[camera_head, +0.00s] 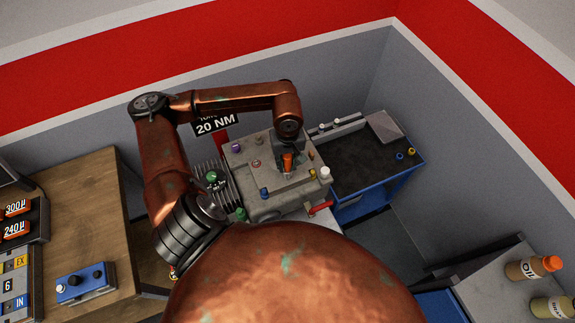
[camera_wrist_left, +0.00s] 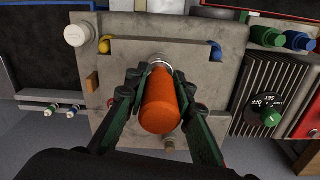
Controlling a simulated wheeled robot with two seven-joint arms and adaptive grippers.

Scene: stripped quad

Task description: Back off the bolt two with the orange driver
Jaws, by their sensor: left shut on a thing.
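My left gripper (camera_head: 287,155) is shut on the orange driver (camera_head: 287,164) above the top face of a grey fixture block (camera_head: 245,181). In the left wrist view the dark green fingers (camera_wrist_left: 160,88) close on both sides of the orange handle (camera_wrist_left: 160,108). A silvery collar shows at the handle's far end, close to the block face (camera_wrist_left: 215,82). The driver's tip is hidden, so I cannot tell whether it touches a bolt. No bolt can be picked out for certain as bolt two. My right gripper is not in view.
A white knob (camera_wrist_left: 77,35), a yellow piece (camera_wrist_left: 104,45) and a blue piece (camera_wrist_left: 216,51) stand on the block around the driver. A blue cart (camera_head: 372,188) stands to the right, and a wooden bench (camera_head: 82,205) to the left.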

